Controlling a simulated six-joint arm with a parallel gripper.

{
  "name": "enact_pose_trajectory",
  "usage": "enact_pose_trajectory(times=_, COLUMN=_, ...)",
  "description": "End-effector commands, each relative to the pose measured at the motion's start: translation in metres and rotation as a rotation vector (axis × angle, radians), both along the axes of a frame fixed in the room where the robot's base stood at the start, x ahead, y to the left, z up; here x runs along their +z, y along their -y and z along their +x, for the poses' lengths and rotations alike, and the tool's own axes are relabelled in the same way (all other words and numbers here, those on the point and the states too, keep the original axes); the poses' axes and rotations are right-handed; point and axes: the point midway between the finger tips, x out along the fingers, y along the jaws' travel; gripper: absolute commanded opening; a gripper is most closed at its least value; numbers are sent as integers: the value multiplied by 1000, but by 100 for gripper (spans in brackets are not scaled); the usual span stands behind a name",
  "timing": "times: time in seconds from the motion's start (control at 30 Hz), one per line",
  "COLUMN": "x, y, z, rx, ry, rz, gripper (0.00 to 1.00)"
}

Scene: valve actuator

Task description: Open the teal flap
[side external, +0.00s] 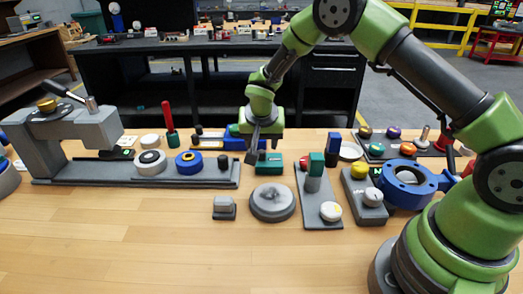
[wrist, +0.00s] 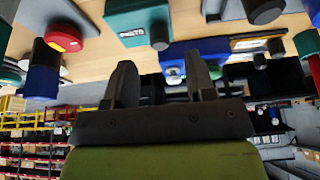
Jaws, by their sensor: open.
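A small teal box (side external: 268,163) sits on the table below my gripper; I take it as the one with the teal flap. In the wrist view the teal box (wrist: 138,20) shows a pale label and a dark round knob (wrist: 160,42). I cannot make out the flap's edge or hinge, and the box looks closed. My gripper (side external: 263,151) points down just above and behind the teal box. In the wrist view my gripper (wrist: 160,66) has its two dark fingers apart with nothing between them. The fingers appear apart from the box.
To the right stand a red button (side external: 303,163) and a teal block (side external: 317,160) on a grey post. A blue box (side external: 235,141) lies behind left, a grey disc (side external: 272,202) in front. A grey rail fixture (side external: 190,175) fills the left. The front table is clear.

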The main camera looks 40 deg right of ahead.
Motion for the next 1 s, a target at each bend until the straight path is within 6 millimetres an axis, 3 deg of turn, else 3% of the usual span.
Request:
enact_pose_trajectory(times=0.23, x=-35, y=10, z=10, rx=-1, ry=-2, rz=-1, gripper=50)
enact_pose_trajectory(times=0.63, x=-43, y=13, z=13, rx=0, ry=0, rz=0, gripper=50)
enact_pose_trajectory(times=0.67, x=-43, y=13, z=13, rx=0, ry=0, rz=0, gripper=48)
enact_pose_trajectory(times=0.87, x=-43, y=13, z=13, rx=1, ry=0, rz=0, gripper=2)
enact_pose_trajectory(times=1.0, x=-43, y=13, z=13, rx=0, ry=1, rz=1, gripper=0)
